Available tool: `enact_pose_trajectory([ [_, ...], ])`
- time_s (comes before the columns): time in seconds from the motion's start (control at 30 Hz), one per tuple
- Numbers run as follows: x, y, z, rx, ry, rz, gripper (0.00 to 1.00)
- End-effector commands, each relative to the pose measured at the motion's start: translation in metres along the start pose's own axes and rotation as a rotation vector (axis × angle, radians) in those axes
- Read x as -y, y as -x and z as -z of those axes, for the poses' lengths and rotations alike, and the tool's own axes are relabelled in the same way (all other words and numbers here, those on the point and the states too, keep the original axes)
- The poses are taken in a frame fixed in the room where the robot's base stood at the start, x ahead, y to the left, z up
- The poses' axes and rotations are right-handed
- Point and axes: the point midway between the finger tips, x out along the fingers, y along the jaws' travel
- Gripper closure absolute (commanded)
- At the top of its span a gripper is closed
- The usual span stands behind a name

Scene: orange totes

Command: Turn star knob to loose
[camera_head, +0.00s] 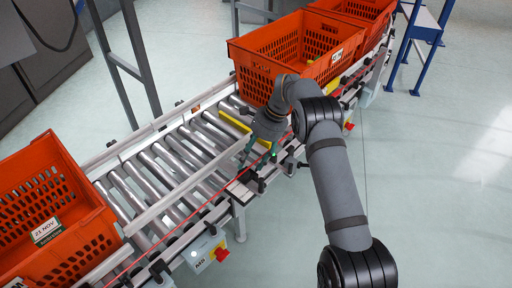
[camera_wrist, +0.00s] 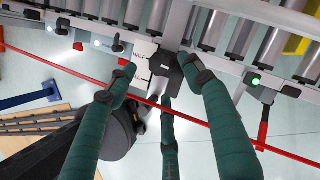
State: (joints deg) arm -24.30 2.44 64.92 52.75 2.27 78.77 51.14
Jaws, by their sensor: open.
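My gripper (camera_head: 258,158) is over the near side rail of the roller conveyor in the head view. In the wrist view its green fingers (camera_wrist: 166,95) are spread apart, with nothing clasped between them. A dark, angular knob-like part (camera_wrist: 168,70) lies between the fingertips, beside a white plate (camera_wrist: 145,52) with printed marks, one seeming to read HALF. This part looks like the star knob, but the fingers partly hide it and I cannot tell its setting. Contact with it is unclear.
The roller conveyor (camera_head: 150,172) crosses the view. An orange tote (camera_head: 285,50) stands behind the gripper and another tote (camera_head: 50,215) at the left. A red cord (camera_wrist: 60,68) runs along the rail near the fingers. A yellow bar (camera_head: 235,122) lies across the rollers.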

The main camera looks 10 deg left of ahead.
Motion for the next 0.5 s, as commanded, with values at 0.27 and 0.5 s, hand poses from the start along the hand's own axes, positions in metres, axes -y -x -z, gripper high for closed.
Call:
enact_pose_trajectory([
  [0.27, 0.001, 0.052, -0.001, -0.001, 0.004, 0.004, 0.49],
  [0.5, 0.001, 0.067, -0.001, 0.000, 0.002, 0.001, 0.49],
])
